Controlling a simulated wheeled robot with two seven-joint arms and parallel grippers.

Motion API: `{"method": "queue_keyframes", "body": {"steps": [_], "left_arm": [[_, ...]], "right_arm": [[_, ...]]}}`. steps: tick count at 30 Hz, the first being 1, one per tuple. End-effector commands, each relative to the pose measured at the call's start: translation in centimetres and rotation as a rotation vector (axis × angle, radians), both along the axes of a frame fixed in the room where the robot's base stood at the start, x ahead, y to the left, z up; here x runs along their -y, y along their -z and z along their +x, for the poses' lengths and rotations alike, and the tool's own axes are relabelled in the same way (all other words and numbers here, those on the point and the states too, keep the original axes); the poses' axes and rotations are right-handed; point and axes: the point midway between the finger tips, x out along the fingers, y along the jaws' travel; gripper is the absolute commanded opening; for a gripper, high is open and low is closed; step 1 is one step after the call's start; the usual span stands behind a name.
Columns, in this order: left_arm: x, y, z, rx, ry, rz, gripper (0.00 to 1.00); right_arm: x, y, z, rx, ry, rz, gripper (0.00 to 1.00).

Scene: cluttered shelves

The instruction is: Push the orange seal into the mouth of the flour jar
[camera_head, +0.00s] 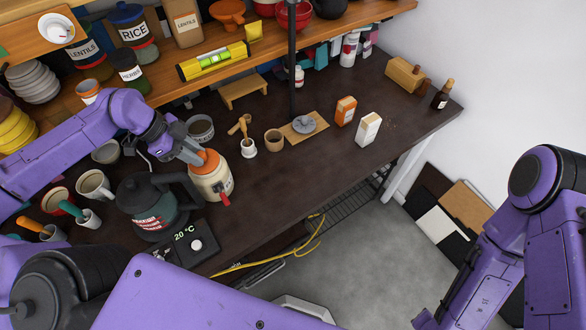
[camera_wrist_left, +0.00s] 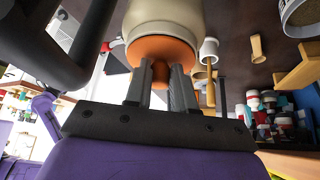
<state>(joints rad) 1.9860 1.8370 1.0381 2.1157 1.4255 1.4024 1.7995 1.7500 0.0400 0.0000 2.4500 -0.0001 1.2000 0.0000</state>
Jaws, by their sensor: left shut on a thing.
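The flour jar (camera_head: 211,184) is a rounded cream jar standing on the dark worktop, left of the middle in the head view, with a red clasp low on its front. The orange seal (camera_head: 208,160) sits at its mouth. In the left wrist view the seal (camera_wrist_left: 163,46) is a wide orange disc with a knob, against the cream jar body (camera_wrist_left: 168,16). My left gripper (camera_head: 187,150) is shut on the seal's knob, one finger on each side. How deep the seal sits in the mouth is hidden. My right gripper is out of view.
A dark kettle (camera_head: 148,203) stands close left of the jar, its handle near it. A white mortar with a pestle (camera_head: 248,147) and a wooden cup (camera_head: 274,140) stand to the right. A grey-rimmed tin (camera_head: 200,128) is behind. Worktop front right of the jar is clear.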

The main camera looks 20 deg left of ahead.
Motion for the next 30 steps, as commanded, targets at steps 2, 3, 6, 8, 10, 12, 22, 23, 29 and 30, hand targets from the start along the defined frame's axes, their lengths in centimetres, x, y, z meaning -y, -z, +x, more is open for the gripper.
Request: {"method": "queue_keyframes", "body": {"steps": [2, 3, 6, 8, 10, 12, 22, 23, 29, 30], "left_arm": [[0.0, 0.01, -0.01, 0.0, 0.0, 0.0, 0.0], [0.0, 0.01, -0.01, 0.0, 0.0, 0.0, 0.0], [0.0, 0.04, -0.01, -0.001, 0.0, 0.0, 0.0], [0.01, 0.07, -0.01, -0.001, 0.0, 0.0, 0.0], [0.0, 0.11, -0.01, -0.001, 0.0, 0.0, 0.0], [0.0, 0.15, -0.01, -0.001, 0.0, 0.0, 0.0], [0.02, 0.3, -0.05, -0.002, 0.0, 0.0, 0.54], [0.02, 0.3, -0.05, -0.002, 0.0, -0.001, 0.54], [-0.14, 0.07, -0.08, -0.001, 0.0, -0.001, 0.54], [-0.35, -0.28, -0.13, 0.001, 0.0, 0.0, 0.54]], "right_arm": [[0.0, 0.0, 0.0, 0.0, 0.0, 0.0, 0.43], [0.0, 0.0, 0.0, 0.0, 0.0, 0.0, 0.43], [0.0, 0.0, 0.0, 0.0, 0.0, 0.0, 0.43], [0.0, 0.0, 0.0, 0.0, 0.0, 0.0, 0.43], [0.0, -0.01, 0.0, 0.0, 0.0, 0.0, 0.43], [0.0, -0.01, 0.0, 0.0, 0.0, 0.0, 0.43], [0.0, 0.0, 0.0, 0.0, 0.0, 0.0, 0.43], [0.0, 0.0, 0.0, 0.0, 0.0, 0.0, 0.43], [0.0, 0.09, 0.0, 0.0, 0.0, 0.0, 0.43], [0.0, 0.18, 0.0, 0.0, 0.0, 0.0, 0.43]]}}
